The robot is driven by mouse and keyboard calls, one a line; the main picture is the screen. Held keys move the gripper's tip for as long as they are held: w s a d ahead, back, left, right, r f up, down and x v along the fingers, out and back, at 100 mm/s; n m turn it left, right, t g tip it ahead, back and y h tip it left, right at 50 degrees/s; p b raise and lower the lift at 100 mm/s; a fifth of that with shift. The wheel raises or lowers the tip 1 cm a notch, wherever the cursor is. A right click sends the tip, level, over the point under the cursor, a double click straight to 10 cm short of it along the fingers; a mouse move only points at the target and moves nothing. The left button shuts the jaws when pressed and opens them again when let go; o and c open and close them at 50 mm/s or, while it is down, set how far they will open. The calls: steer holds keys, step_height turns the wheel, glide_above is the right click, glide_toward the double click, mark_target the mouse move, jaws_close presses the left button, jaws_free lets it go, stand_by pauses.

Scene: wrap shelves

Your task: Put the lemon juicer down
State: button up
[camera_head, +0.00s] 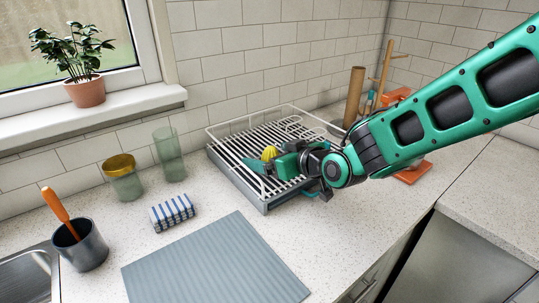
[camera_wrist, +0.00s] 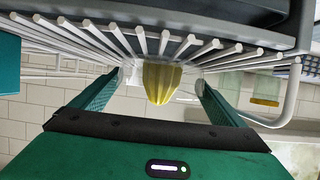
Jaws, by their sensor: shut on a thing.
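The lemon juicer (camera_head: 269,152) is yellow and ribbed, and shows at my gripper's tip over the wire dish rack (camera_head: 235,167). My gripper (camera_head: 265,162) is shut on the juicer, with the green fingers low over the rack's white bars. In the wrist view the juicer's ribbed yellow end (camera_wrist: 161,82) shows between the two fingers of the gripper (camera_wrist: 160,86), close to the rack bars (camera_wrist: 190,46). I cannot tell whether the juicer touches the bars. Part of it is hidden by the fingers.
A grey mat (camera_head: 215,262) lies in front. A dark cup (camera_head: 80,247) is by the sink. Wooden items (camera_head: 354,97) stand behind my arm.

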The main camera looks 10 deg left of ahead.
steer(key=o, duration=0.8)
steer(key=v, duration=1.2)
steer(key=shift+d, duration=0.1)
